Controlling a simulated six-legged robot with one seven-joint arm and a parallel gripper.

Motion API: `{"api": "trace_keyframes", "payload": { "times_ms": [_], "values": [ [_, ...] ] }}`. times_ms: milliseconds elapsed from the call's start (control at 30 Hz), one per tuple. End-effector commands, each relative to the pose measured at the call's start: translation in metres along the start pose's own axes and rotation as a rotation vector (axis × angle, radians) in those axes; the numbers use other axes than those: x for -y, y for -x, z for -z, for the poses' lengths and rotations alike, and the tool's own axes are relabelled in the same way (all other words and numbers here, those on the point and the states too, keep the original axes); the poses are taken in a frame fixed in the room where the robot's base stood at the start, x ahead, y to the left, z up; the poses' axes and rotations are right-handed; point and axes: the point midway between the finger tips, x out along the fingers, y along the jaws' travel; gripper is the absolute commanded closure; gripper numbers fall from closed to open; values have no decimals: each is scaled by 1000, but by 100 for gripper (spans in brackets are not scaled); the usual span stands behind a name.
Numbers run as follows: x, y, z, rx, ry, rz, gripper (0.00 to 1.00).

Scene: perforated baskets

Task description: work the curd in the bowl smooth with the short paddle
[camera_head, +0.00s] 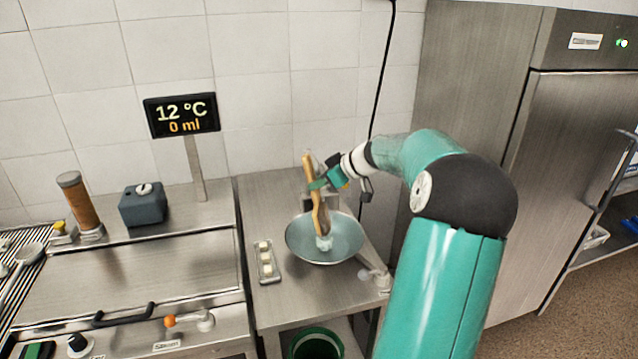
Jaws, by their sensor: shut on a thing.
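A wide metal bowl (298,240) stands on the steel table in the middle of the view. A small pale lump of curd (324,243) lies in it, at the paddle's lower end. The short wooden paddle (317,210) is nearly upright, tilted slightly, with its lower end down in the bowl. My gripper (317,184) is shut on the upper part of the paddle, above the bowl's far rim. The paddle's lower end is partly hidden by the curd, and I cannot tell whether it touches the bowl's bottom.
A narrow tray (268,274) with several pale cubes lies left of the bowl. A display (181,114) reads 12 °C and 0 ml. A steel vat (140,270) is at left, a steel cabinet (470,100) at right. A green bucket (317,342) is below the table.

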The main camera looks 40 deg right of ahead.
Motion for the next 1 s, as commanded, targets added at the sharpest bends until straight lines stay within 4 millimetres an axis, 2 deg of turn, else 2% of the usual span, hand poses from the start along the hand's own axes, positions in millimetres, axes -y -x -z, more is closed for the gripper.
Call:
{"api": "trace_keyframes", "payload": {
  "times_ms": [567, 1000],
  "values": [
    [18, 3, 0, 2, -1, -1, 100],
    [4, 1, -1, 1, 0, -1, 100]
  ]
}}
